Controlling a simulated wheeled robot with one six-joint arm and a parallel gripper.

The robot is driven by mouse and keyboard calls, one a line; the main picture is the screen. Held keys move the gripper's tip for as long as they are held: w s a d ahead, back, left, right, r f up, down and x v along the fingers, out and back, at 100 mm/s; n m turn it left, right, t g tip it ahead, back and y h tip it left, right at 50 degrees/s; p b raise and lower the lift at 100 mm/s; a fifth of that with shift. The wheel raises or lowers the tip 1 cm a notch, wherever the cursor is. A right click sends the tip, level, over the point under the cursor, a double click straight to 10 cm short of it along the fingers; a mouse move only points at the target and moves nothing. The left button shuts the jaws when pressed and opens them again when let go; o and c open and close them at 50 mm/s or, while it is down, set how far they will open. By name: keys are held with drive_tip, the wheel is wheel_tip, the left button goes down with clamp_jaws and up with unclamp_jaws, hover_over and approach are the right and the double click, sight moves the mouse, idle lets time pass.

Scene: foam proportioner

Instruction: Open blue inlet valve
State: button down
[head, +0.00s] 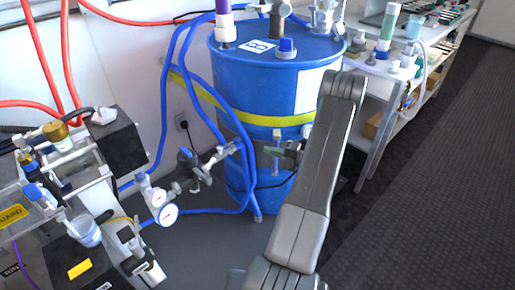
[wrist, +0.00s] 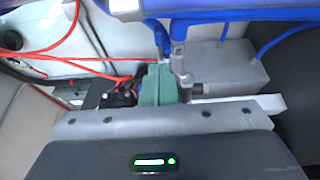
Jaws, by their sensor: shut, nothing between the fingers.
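In the head view, a grey valve fitting with a dark blue handle (head: 185,156) stands beside the blue hoses, left of the blue drum. It looks like the blue inlet valve; whether it is open or shut cannot be told. My gripper (head: 274,152) is partly hidden behind my arm, in front of the drum and to the right of this valve. In the wrist view, my gripper's green fingers (wrist: 160,82) are together and empty. A grey fitting with a blue hose (wrist: 180,58) shows just right of the fingertips; contact cannot be told.
The blue drum (head: 258,85) with a yellow strap stands behind my gripper. Blue hoses (head: 165,110) hang at its left. Gauges and machinery (head: 80,190) fill the left side. A shelf (head: 385,75) stands at right, beside open dark floor (head: 430,190).

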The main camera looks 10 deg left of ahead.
drive_tip(key=d, duration=0.3)
drive_tip(key=n+t+h+b, duration=0.45)
drive_tip(key=n+t, duration=0.35)
drive_tip(key=n, duration=0.4)
approach(239, 140)
drive_tip(key=x, duration=0.3)
drive_tip(key=b+x, duration=0.1)
drive_tip(key=x, duration=0.3)
drive_tip(key=shift+s+a+f, duration=0.1)
drive_tip(key=shift+s+f, duration=0.05)
drive_tip(key=shift+f, duration=0.05)
drive_tip(key=shift+w+a+f+b, duration=0.1)
drive_tip(key=shift+w+a+b, duration=0.3)
drive_tip(key=shift+b, duration=0.25)
drive_tip(key=shift+w+r+y, duration=0.25)
drive_tip(key=shift+w+r, duration=0.05)
drive_tip(key=shift+r, duration=0.05)
